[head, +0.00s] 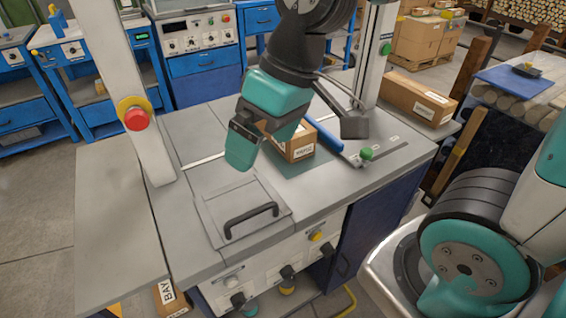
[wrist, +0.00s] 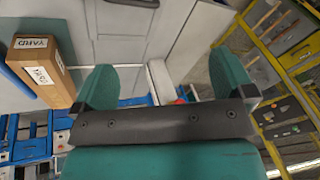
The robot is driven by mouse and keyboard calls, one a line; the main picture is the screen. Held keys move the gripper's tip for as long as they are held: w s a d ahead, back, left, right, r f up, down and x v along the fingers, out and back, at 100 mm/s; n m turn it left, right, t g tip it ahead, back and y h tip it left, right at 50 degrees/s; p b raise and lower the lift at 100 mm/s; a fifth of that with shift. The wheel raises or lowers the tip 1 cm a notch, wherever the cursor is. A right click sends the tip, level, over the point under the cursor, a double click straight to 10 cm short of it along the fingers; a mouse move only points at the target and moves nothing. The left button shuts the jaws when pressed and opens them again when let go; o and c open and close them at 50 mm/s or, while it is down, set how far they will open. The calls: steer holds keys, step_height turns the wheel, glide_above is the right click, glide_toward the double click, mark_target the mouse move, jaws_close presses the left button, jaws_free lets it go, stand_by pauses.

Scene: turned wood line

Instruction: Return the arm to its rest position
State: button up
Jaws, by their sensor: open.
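My gripper (head: 243,150) hangs above the grey workbench (head: 200,260) in the head view, in front of a small cardboard box (head: 300,146). In the wrist view my gripper (wrist: 165,85) has its two green fingers wide apart with nothing between them. The box with white labels also shows at the left of the wrist view (wrist: 55,78), outside the fingers. My arm reaches down from the top of the head view and hides part of the box.
A white post with a red button (head: 136,119) stands left of the gripper. A black handle (head: 250,220) rises from a panel on the bench. A larger cardboard box (head: 420,100) sits at the bench's right. The front left bench surface is bare.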

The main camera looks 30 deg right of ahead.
steer(key=s+a+n+g, duration=0.1)
steer(key=s, duration=0.6)
steer(key=shift+a, duration=0.2)
steer(key=shift+s+r, duration=0.1)
steer(key=shift+r, duration=0.1)
